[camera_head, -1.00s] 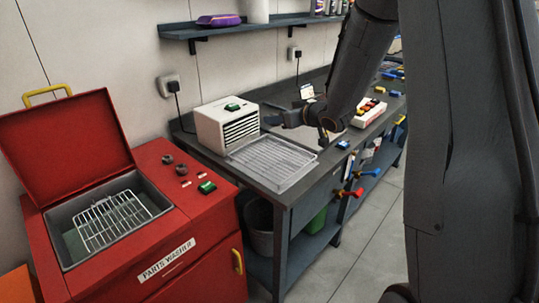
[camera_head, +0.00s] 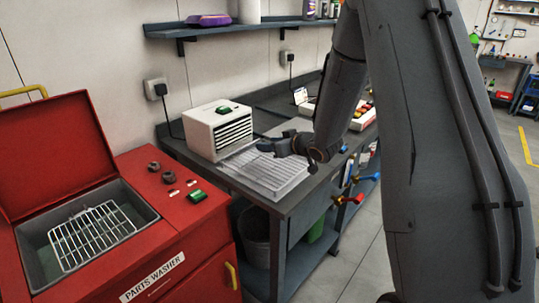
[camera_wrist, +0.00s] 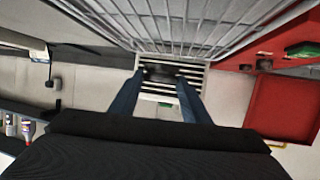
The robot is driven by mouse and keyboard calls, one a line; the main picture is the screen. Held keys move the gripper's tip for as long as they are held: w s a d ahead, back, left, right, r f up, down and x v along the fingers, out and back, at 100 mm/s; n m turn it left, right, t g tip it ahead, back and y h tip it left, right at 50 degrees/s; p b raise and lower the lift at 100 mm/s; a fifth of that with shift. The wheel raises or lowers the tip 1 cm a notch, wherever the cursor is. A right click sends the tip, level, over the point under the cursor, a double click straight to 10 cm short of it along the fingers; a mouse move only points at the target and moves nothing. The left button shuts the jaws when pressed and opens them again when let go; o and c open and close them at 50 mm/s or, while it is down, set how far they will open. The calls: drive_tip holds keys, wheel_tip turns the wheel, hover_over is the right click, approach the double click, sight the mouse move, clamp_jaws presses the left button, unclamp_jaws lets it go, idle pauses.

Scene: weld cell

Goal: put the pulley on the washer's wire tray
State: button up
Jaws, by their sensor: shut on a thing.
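The red parts washer (camera_head: 200,219) stands open at the left, lid raised. Its wire tray (camera_head: 97,236) lies in the grey basin and looks empty. My gripper (camera_head: 268,147) is above the wire rack on the bench, in front of the white louvred box. In the wrist view, my gripper's two blue fingers (camera_wrist: 161,77) are shut on a small dark round thing, which I take to be the pulley (camera_wrist: 160,71). It is mostly shaded, and in the head view I cannot separate it from the dark gripper.
The wire rack (camera_head: 270,176) lies on the grey bench near its left end. The white louvred box (camera_head: 207,132) stands behind it. Knobs and a green switch (camera_head: 197,196) are on the washer's top. A shelf (camera_head: 240,27) hangs above. The raised lid (camera_head: 52,155) is beyond the basin.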

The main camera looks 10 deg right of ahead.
sight(270, 162)
drive_tip(key=shift+f+p, duration=0.45)
drive_tip(key=shift+f, duration=1.7)
drive_tip(key=shift+f, duration=0.15)
drive_tip(key=o, duration=1.3)
